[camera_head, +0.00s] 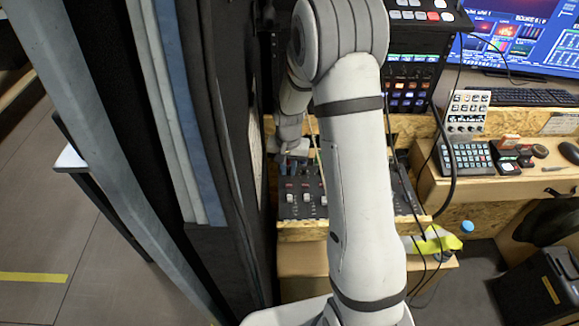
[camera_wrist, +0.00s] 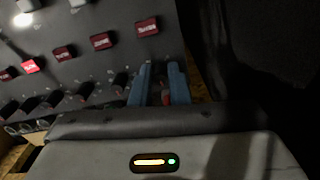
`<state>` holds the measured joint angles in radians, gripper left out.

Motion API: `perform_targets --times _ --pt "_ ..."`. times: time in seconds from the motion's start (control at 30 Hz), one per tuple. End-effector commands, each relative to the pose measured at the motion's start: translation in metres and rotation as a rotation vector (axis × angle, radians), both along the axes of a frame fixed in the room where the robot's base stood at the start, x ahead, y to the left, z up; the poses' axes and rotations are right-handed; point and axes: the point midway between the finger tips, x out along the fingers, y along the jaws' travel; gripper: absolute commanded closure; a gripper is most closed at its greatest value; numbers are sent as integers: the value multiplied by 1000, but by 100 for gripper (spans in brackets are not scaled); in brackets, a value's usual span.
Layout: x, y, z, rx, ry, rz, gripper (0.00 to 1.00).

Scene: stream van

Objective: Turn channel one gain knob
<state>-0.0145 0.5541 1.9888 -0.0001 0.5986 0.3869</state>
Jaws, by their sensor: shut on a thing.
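The dark audio mixer (camera_head: 303,211) sits on a wooden ledge, partly behind my arm. In the wrist view its panel (camera_wrist: 90,70) has a row of red labelled buttons and a row of dark knobs. My gripper (camera_wrist: 161,92) has two blue fingers down at the end of the knob row. They are shut on a small knob (camera_wrist: 166,97), with a reddish part visible between them. The rest of this knob is hidden by the fingers. In the head view the gripper (camera_head: 289,168) is small at the mixer's far left.
A dark padded wall (camera_head: 232,120) stands close on the left of the mixer. Black cables (camera_head: 449,150) hang on the right. A small keypad (camera_head: 467,157), a white button panel (camera_head: 467,111) and a monitor (camera_head: 520,40) are on the desk to the right.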

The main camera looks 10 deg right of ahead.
Motion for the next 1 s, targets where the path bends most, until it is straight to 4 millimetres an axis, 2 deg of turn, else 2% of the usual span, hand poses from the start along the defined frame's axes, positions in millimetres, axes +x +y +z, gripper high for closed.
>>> perform_targets --times 0.17,0.5,0.9,0.93,1.0 --pt "0 0 -2 0 -1 97 100" --pt "0 -1 -1 0 -1 423 100" --pt "0 -1 1 0 -1 469 100" --pt "0 -1 0 0 -1 468 84" --pt "0 -1 0 0 -1 468 78"
